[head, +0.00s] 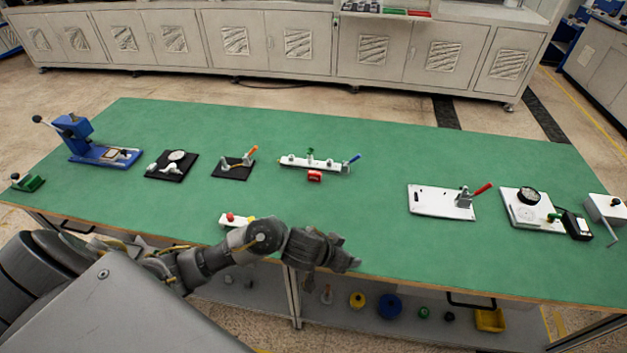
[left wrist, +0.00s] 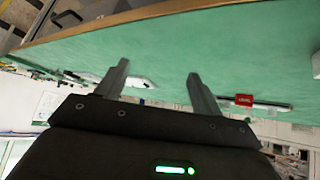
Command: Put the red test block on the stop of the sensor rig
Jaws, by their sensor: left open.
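The red test block (head: 314,176) has a pale label on its front. It sits at the near side of a long white rail fixture (head: 296,162), which looks like the sensor rig, with a green knob and a blue lever. I cannot tell whether the block touches the rail. My left gripper (head: 347,254) is open and empty, near the table's front edge, well in front of the block. In the left wrist view, its two fingers (left wrist: 157,85) are spread apart, and the red block (left wrist: 244,100) shows beyond the right finger. My right gripper is out of view.
The green table (head: 270,130) also holds a blue press (head: 85,143), black-based fixtures (head: 172,165), a white plate with a red-handled clamp (head: 435,202) and a dial gauge plate (head: 530,210). A button box (head: 235,221) stands beside my left arm. Green surface between gripper and block is clear.

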